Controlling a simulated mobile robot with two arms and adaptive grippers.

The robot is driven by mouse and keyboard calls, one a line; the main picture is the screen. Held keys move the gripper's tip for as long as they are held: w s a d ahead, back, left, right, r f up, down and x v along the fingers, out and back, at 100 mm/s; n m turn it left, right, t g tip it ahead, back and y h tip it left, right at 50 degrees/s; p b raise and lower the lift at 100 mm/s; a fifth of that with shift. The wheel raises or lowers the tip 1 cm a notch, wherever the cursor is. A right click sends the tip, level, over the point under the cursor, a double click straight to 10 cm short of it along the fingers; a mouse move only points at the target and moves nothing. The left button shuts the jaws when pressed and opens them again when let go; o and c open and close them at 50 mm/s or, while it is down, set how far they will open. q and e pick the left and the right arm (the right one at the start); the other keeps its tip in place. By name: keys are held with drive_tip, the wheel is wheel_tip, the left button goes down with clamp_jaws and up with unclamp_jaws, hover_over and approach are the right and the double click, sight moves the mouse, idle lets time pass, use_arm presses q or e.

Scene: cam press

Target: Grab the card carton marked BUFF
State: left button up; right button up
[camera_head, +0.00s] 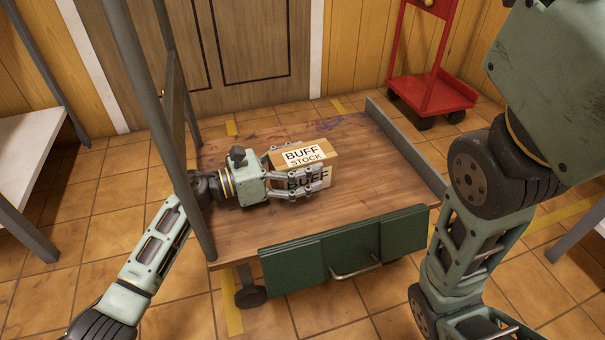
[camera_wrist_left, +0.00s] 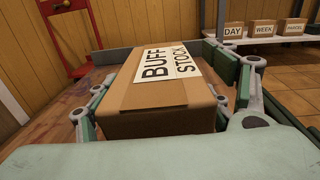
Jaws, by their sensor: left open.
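The BUFF STOCK card carton (camera_head: 318,153) is a brown box with white labels on its top and front. It stands on the wooden deck of a cart (camera_head: 232,232). My left gripper (camera_head: 306,180) is open, with its fingers on either side of the carton. In the left wrist view the carton (camera_wrist_left: 160,96) lies between the two open fingers (camera_wrist_left: 163,112); I cannot tell whether either finger touches it. My right arm shows at the right of the head view, but its gripper is not seen.
The cart has grey posts at its left and a green drawer front (camera_head: 335,249). A red hand truck (camera_head: 432,93) stands at the back right. The wrist view shows cartons labelled DAY (camera_wrist_left: 232,31), WEEK (camera_wrist_left: 263,29) and another. The deck around the carton is clear.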

use_arm(q)
drive_tip(key=c, duration=1.9)
drive_tip(key=shift+r, duration=0.15)
clamp_jaws()
